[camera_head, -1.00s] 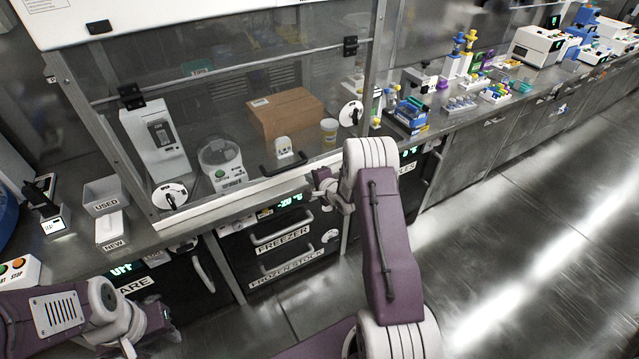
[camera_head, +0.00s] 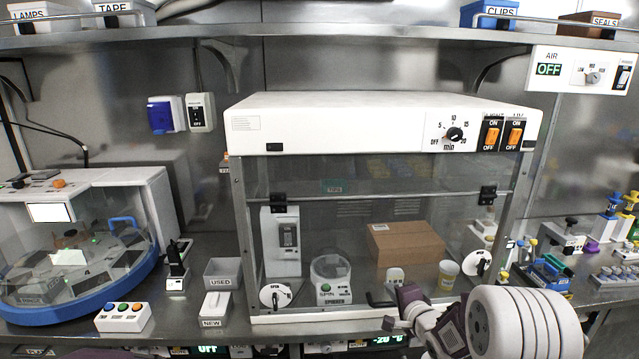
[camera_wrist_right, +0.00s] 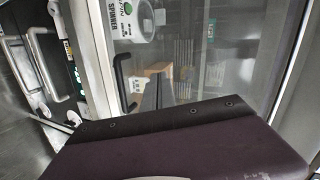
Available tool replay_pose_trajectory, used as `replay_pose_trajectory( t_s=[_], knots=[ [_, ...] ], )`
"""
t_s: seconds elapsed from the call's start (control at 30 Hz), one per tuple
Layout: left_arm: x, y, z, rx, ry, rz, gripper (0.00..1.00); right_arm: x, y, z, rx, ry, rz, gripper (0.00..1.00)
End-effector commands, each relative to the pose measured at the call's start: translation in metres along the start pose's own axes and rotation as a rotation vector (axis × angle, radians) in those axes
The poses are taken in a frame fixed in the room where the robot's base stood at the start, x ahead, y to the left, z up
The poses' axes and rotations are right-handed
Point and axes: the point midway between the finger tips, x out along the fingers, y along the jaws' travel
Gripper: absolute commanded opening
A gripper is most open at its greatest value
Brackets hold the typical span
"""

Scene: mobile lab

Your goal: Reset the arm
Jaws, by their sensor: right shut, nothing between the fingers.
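My right arm comes in from the bottom right in the head view, with its large pale joint in front. My right gripper (camera_head: 394,323) is small there, at the front edge of the glass-fronted cabinet (camera_head: 360,97), in front of its lower sash. It is shut and empty. In the right wrist view the dark fingers (camera_wrist_right: 155,92) point at the cabinet's glass, near a black handle. My purple wrist hides the lower part of that view.
Inside the cabinet are a cardboard box (camera_head: 405,244), a spinner (camera_head: 331,279) and a yellowish cup (camera_head: 448,274). Grey bins marked USED (camera_head: 223,272) and NEW (camera_head: 213,309) stand left of it. A three-button box (camera_head: 124,317) and a blue-rimmed machine (camera_head: 85,312) are farther left.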

Motion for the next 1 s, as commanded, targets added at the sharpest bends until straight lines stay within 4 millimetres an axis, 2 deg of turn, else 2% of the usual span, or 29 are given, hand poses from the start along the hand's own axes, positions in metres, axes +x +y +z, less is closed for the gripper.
replay_pose_trajectory(
  t_s=[0.03, 0.07, 0.1, 0.17, 0.2, 0.3, 0.4, 0.43, 0.5, 0.57, 1.0],
  knots=[
    [0.000, 0.000, 0.000, 0.000, 0.000, 0.000, 0.36, -0.020, -0.011, 0.020, -0.092, -0.002, 0.052, 0.00],
    [0.000, 0.000, 0.000, 0.000, 0.000, 0.000, 0.36, -0.033, -0.008, 0.030, -0.168, -0.004, 0.107, 0.00],
    [0.000, 0.000, 0.000, 0.000, 0.000, 0.000, 0.36, -0.055, 0.004, 0.042, -0.279, -0.018, 0.200, 0.00],
    [0.000, 0.000, 0.000, 0.000, 0.000, 0.000, 0.36, -0.092, 0.035, 0.058, -0.456, -0.077, 0.364, 0.00],
    [0.000, 0.000, 0.000, 0.000, 0.000, 0.000, 0.36, -0.116, 0.059, 0.066, -0.561, -0.139, 0.468, 0.00],
    [0.000, 0.000, 0.000, 0.000, 0.000, 0.000, 0.36, -0.172, 0.116, 0.082, -0.762, -0.338, 0.684, 0.00],
    [0.000, 0.000, 0.000, 0.000, 0.000, 0.000, 0.36, -0.218, 0.158, 0.097, -0.901, -0.572, 0.825, 0.00],
    [0.000, 0.000, 0.000, 0.000, 0.000, 0.000, 0.36, -0.229, 0.166, 0.101, -0.938, -0.639, 0.848, 0.00],
    [0.000, 0.000, 0.000, 0.000, 0.000, 0.000, 0.36, -0.245, 0.174, 0.106, -1.016, -0.756, 0.865, 0.00],
    [0.000, 0.000, 0.000, 0.000, 0.000, 0.000, 0.36, -0.251, 0.177, 0.108, -1.068, -0.812, 0.862, 0.00],
    [0.000, 0.000, 0.000, 0.000, 0.000, 0.000, 0.36, -0.250, 0.177, 0.107, -1.110, -0.834, 0.847, 0.00]
  ],
)
